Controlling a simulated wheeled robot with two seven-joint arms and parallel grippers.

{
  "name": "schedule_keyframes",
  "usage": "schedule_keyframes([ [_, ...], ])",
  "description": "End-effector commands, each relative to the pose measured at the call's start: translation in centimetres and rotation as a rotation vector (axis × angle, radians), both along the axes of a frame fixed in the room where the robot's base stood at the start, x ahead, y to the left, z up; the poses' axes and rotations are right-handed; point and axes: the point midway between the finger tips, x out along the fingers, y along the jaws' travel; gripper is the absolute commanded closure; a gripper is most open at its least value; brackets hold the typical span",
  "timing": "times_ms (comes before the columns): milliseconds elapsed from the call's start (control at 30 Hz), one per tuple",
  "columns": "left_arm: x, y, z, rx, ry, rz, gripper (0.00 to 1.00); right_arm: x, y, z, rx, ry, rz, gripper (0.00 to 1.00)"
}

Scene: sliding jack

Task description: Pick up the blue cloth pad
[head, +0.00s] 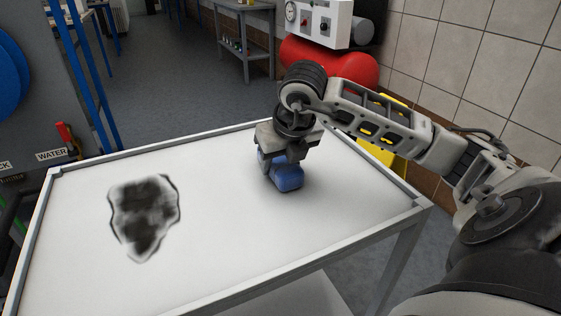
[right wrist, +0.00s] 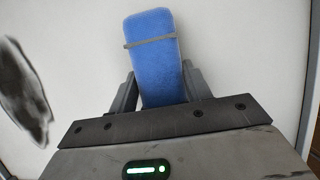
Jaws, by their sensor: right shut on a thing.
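The blue cloth pad (head: 287,177) is at the right half of the white table, under my right gripper (head: 282,160). In the right wrist view the pad (right wrist: 153,58) is a long blue block with a thin grey band across it. The two fingers of my right gripper (right wrist: 162,92) are on either side of the pad and shut on it. The head view does not clearly show whether the pad touches the table. My left gripper is not in view.
The white table (head: 225,235) has a raised grey rim. A dark smudged stain (head: 145,215) marks its left part; the rest of the top is clear. A red tank (head: 330,63) and a grey shelf (head: 245,40) stand beyond the table.

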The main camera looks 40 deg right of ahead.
Motion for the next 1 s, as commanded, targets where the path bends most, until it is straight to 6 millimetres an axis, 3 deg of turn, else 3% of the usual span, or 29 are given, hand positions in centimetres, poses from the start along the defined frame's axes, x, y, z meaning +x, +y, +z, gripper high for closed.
schedule_keyframes([
  [267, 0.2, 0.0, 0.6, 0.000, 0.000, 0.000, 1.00, 0.1, 0.0, 3.4, 0.000, -0.006, 0.000, 0.74],
  [567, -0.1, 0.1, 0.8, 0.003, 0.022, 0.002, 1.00, -3.7, 4.0, 9.8, -0.001, -0.009, 0.007, 0.74],
  [800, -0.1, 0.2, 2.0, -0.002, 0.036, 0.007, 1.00, -7.4, 7.8, 12.1, -0.004, -0.004, 0.006, 0.74],
  [1000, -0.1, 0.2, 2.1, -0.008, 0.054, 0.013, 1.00, -9.1, 9.6, 12.9, -0.001, -0.002, 0.003, 0.74],
])
